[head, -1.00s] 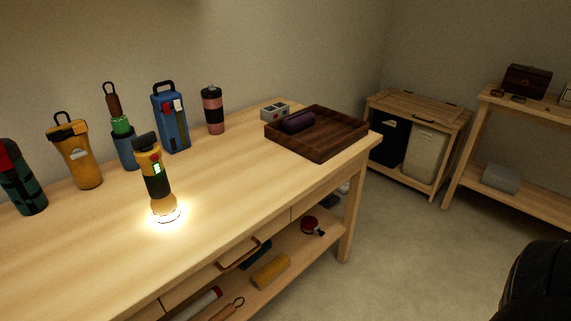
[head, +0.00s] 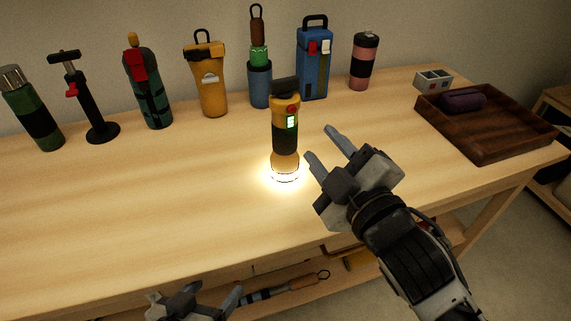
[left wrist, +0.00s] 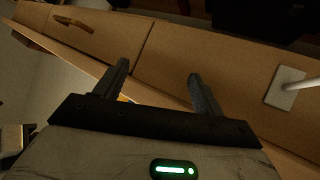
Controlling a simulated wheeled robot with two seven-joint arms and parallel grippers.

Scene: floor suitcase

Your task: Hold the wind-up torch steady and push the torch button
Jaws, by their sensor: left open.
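The wind-up torch (head: 286,137) stands upright on the workbench, lens end down, its light glowing on the wood. It has a yellow body, a dark band, a dark top piece, a red button (head: 293,109) and a small lit green display. My right gripper (head: 323,143) is open and empty, just right of the torch and apart from it. My left gripper (head: 197,302) is low at the front edge of the bench, well away from the torch. In the left wrist view its fingers (left wrist: 160,70) are spread with nothing between them.
Several upright items line the back, including a yellow flask (head: 207,85), a blue case (head: 314,65) and a black pump-like stand (head: 97,105). A dark wooden tray (head: 485,143) sits at the right. The bench (head: 130,220) left of the torch is clear.

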